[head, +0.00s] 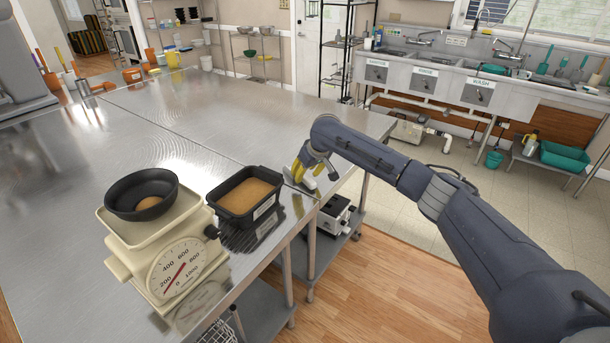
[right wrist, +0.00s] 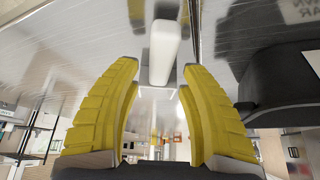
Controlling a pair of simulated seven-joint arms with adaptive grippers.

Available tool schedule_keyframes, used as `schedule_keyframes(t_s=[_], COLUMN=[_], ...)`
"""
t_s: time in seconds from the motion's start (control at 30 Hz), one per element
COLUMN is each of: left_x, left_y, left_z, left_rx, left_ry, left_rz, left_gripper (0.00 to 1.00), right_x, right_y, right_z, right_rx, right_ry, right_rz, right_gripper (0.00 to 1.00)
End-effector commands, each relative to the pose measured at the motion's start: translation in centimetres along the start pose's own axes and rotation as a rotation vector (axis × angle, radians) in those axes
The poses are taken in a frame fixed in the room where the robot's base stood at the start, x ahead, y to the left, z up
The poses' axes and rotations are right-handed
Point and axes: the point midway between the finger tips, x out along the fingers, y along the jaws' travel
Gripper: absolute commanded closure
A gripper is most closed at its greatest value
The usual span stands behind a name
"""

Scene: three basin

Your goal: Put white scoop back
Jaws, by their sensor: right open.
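My right gripper (head: 299,173) is low over the table's right edge, just right of the black bin. Its yellow fingers are spread in the right wrist view (right wrist: 160,70). A white bar-like piece, seemingly the white scoop's handle (right wrist: 166,48), shows ahead of the fingertips, roughly centred between them. I cannot tell whether the fingers touch it; the rest of the scoop is not clear. In the head view a small white piece (head: 309,183) shows beside the fingers. The black bin (head: 236,216) holds brown powder (head: 246,194). My left gripper is out of view.
A cream scale (head: 160,262) with a black bowl (head: 130,207) holding brown contents stands left of the bin. The steel table (head: 160,120) is largely bare behind them. Orange containers stand at its far left. Sinks (head: 420,72) line the back right.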

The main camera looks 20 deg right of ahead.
Motion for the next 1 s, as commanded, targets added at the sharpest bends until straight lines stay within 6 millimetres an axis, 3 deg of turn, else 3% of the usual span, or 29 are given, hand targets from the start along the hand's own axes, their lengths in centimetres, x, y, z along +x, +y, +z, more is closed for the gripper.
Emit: schedule_keyframes(t_s=[0.53,0.73,1.0], left_x=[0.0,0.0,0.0], left_y=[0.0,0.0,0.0], left_z=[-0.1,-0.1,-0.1], left_rx=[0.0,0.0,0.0], left_ry=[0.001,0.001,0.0], left_rz=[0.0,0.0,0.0], left_gripper=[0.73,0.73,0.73], right_x=[-9.0,-10.6,-11.2], right_y=[0.0,0.0,0.0], right_z=[-0.1,0.0,0.0], right_rx=[-0.002,-0.001,0.0], right_ry=[0.003,0.002,0.001], right_rz=[0.002,0.001,0.0], right_gripper=[0.58,0.58,0.58])
